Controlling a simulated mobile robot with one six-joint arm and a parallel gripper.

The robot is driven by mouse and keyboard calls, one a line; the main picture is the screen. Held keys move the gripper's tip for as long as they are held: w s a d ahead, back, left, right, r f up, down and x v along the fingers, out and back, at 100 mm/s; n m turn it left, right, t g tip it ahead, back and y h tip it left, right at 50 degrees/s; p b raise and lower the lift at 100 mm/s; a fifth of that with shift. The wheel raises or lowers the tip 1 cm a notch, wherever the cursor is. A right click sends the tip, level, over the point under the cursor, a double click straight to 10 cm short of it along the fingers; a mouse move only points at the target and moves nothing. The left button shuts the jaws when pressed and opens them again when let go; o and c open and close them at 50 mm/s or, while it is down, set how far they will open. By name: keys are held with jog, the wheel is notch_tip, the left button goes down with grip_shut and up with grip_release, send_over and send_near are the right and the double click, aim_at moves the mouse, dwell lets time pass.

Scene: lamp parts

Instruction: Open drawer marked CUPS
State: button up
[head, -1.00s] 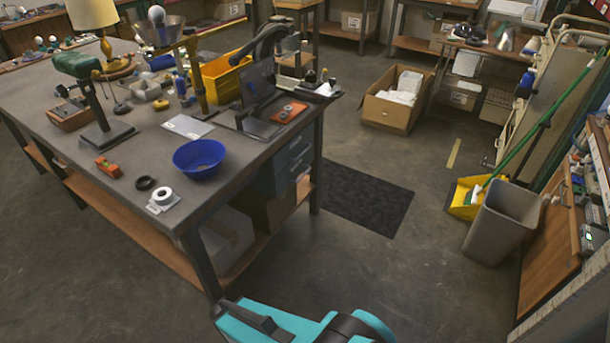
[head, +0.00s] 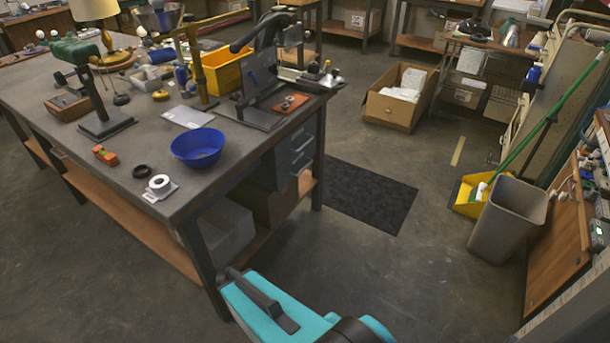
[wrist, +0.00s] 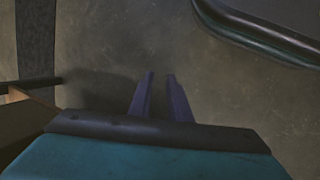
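A dark grey drawer unit (head: 296,152) hangs under the right end of the workbench in the head view. It has several stacked drawers with light handles, and they look shut. Any writing on them is too small to read, so I cannot tell which is marked CUPS. My gripper (wrist: 161,75) shows in the wrist view as two thin purple-grey fingers, apart with a gap between them and nothing held. It is over bare floor. In the head view only my teal arm shows, low in front of the bench, clear of the drawers.
A dark mat (head: 367,196) lies on clear floor beside the drawers. A grey waste bin (head: 507,218) stands at the right.

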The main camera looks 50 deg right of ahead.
jog(key=w+d+r+n+t+h+b, duration=0.2)
jog(key=w+d+r, duration=0.25)
jog(key=d, duration=0.45)
jog(key=w+d+r+n+t+h+b, duration=0.1)
jog(key=w+d+r+t+h+b, duration=0.15)
jog(key=w+d, duration=0.45)
jog(key=w+d+r+n+t+h+b, duration=0.2)
jog(key=d+r+n+b, duration=0.1)
jog(key=d+r, duration=0.5)
jog(key=w+d+r+n+t+h+b, duration=0.2)
jog(key=d+r+n+h+b, duration=0.1)
jog(key=d+r, duration=0.4)
jog(key=d, duration=0.2)
jog(key=shift+w+d+r+n, duration=0.15)
jog(key=shift+d+r+n, duration=0.2)
jog(key=shift+r+n, duration=0.05)
jog(key=shift+w+f+b, duration=0.2)
jog(key=shift+b, duration=0.7)
